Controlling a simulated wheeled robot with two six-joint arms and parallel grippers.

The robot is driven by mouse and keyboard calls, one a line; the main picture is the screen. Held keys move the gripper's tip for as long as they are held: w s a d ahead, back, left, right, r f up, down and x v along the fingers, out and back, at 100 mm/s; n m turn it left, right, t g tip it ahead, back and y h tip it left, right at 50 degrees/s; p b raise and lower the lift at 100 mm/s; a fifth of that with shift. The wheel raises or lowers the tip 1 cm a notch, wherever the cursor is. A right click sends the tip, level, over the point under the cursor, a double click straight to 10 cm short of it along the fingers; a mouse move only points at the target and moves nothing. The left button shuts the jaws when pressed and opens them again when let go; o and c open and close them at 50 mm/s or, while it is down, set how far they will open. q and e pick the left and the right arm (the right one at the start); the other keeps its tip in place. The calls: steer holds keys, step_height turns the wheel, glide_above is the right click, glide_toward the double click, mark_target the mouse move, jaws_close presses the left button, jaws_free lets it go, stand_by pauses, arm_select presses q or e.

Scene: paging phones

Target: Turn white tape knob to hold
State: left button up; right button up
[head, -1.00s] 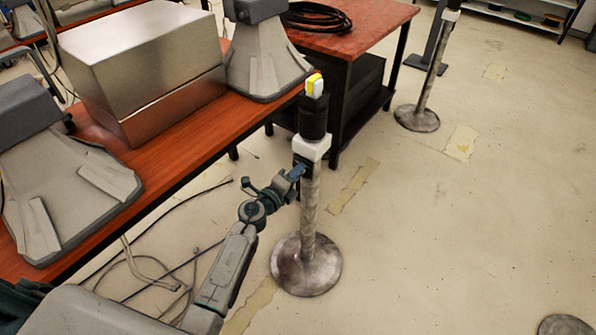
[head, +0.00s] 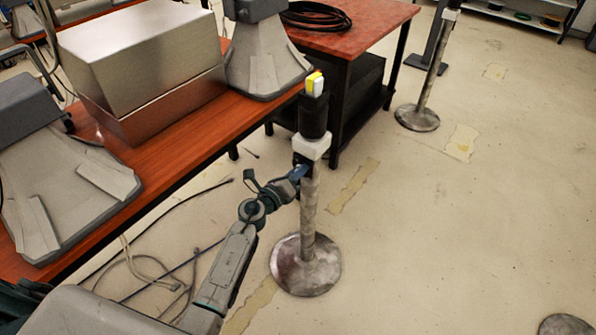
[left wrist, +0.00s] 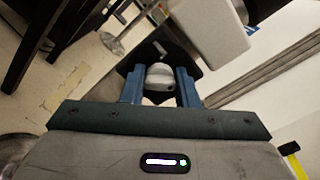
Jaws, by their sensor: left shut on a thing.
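A metal stand (head: 308,215) on a round base carries a white box (head: 311,146), with a black cylinder (head: 313,113) and a yellow-and-white piece (head: 315,84) above it. My left gripper (head: 301,172) is at the stand just below the white box. In the left wrist view, the blue fingers of my left gripper (left wrist: 160,88) are shut on a rounded whitish knob (left wrist: 160,76), with one finger on each side. A dark plate (left wrist: 139,86) lies behind the knob. In the head view the knob is hidden by the gripper. My right gripper is not in view.
A wooden bench (head: 180,135) with a metal box (head: 145,60) and grey devices runs along the left. A red table (head: 360,30) stands behind the stand. Cables (head: 150,270) lie on the floor at left. The floor at right is mostly clear, with another stand (head: 417,118) farther back.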

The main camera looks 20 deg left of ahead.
arm_select(q)
steer(key=shift+f, duration=0.1)
steer(key=o, duration=1)
steer(key=shift+c, duration=0.2)
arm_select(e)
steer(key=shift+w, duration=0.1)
arm_select(q)
steer(key=shift+s, duration=0.1)
steer(key=v, duration=1)
steer(key=shift+s, duration=0.35)
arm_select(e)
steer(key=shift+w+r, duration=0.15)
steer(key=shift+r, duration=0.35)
arm_select(q)
steer(key=shift+a, duration=0.15)
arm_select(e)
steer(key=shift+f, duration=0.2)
